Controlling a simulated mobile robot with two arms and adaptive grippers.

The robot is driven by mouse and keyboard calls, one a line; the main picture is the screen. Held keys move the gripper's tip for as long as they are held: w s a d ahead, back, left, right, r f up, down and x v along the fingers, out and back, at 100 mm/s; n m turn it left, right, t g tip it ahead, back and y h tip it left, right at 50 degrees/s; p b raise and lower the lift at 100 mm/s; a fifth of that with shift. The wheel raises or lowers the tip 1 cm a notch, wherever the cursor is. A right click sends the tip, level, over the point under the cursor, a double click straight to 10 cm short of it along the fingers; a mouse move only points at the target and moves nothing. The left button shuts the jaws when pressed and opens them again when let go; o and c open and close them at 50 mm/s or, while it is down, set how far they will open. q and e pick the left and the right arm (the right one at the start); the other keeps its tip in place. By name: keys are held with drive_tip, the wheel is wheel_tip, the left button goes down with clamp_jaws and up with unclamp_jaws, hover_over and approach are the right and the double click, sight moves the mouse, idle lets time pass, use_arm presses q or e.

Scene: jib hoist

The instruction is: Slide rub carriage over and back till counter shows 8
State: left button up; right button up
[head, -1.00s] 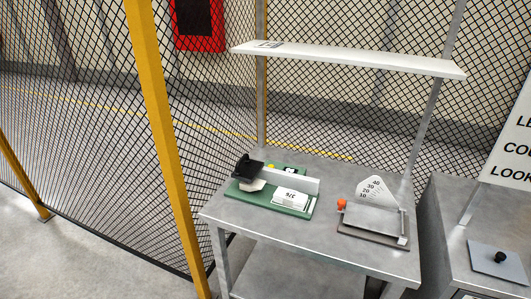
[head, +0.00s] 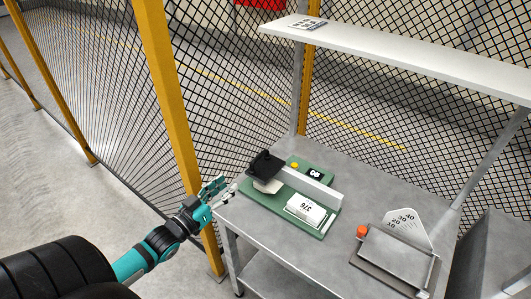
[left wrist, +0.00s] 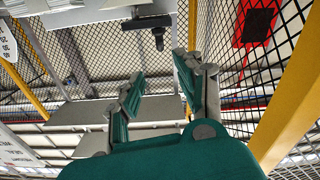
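The rub carriage (head: 265,166) is a black block with a knob, at the left end of a green base (head: 265,200) with a pale rail. A small dark counter (head: 314,173) sits behind the rail; its digits look like 00 but are too small to be sure. My left gripper (head: 221,189) is beside the bench's left corner, left of the carriage and apart from it. In the left wrist view its fingers (left wrist: 160,72) are spread with nothing between them. A black knobbed piece (left wrist: 150,23), seemingly the carriage, shows beyond them. My right gripper is not in view.
A grey fixture with a scale (head: 395,255) and orange knob stands at the bench's right. A shelf (head: 400,60) overhangs the bench. A yellow post (head: 165,90) and mesh fence stand close behind my left gripper.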

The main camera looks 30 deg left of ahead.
sight(255, 160)
use_arm(q)
drive_tip(key=w, duration=0.5)
drive_tip(key=w+p, duration=0.1)
drive_tip(key=w, duration=0.4)
drive_tip(key=w+d, duration=0.1)
drive_tip(key=w, duration=0.5)
drive_tip(key=shift+d, duration=0.1)
drive_tip(key=shift+s, duration=0.1)
clamp_jaws()
